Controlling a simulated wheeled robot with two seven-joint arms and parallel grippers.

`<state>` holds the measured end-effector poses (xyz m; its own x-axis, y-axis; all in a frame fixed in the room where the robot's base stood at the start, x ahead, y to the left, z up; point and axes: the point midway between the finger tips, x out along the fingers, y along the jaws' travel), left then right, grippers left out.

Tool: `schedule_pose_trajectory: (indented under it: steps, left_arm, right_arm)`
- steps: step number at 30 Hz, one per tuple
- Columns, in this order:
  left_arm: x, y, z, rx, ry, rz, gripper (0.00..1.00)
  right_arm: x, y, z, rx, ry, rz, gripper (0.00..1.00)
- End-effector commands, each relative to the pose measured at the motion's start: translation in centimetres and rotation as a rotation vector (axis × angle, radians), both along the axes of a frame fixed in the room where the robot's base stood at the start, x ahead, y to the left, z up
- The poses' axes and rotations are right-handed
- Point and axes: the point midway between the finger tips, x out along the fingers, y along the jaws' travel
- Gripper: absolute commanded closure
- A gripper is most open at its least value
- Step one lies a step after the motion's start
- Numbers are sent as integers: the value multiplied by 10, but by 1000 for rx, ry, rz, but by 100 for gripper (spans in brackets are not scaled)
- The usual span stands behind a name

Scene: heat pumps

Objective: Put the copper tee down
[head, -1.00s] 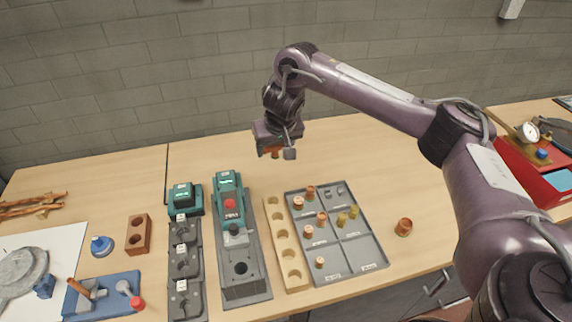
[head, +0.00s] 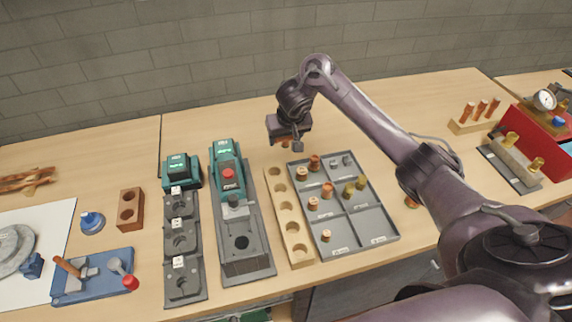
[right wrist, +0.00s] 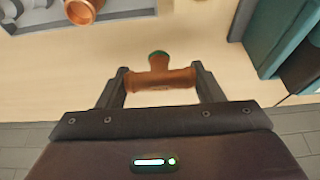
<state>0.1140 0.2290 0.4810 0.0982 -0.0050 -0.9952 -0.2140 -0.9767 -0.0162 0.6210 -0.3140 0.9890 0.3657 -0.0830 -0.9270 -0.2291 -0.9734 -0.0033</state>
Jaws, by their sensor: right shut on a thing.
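My right gripper (head: 289,142) is above the table behind the wooden rack and the back left corner of the grey tray. The right wrist view shows its two fingers shut on the copper tee (right wrist: 160,80), one at each end of the straight run. The tee's branch points away from the palm and has a dark green opening. In the head view the tee is mostly hidden under the gripper. Whether it touches the table is hard to tell. The left gripper is not in view.
The grey compartment tray (head: 372,222) holds several copper and brass fittings. The wooden rack (head: 292,233) with round holes stands left of it. A teal and grey press device (head: 228,170) stands further left. Bare table lies behind the tray.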

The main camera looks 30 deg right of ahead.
Motion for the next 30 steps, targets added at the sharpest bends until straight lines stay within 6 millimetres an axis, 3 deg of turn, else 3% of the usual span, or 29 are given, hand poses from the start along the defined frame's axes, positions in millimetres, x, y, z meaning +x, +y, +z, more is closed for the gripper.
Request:
schedule_pose_trajectory:
  steps: [2, 8, 16, 29, 30]
  left_arm:
    - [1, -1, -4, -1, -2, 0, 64]
    - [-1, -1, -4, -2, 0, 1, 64]
    - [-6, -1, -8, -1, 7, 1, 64]
    - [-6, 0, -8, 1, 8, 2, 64]
    - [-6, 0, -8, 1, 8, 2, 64]
  right_arm:
    - [-1, -1, -16, -1, 2, -2, 70]
    - [0, -1, -29, 0, 1, -2, 70]
    - [0, -1, -66, 0, 1, -1, 70]
    - [0, -1, -72, -1, 0, -1, 70]
    - [0, -1, -72, 0, 0, -1, 37]
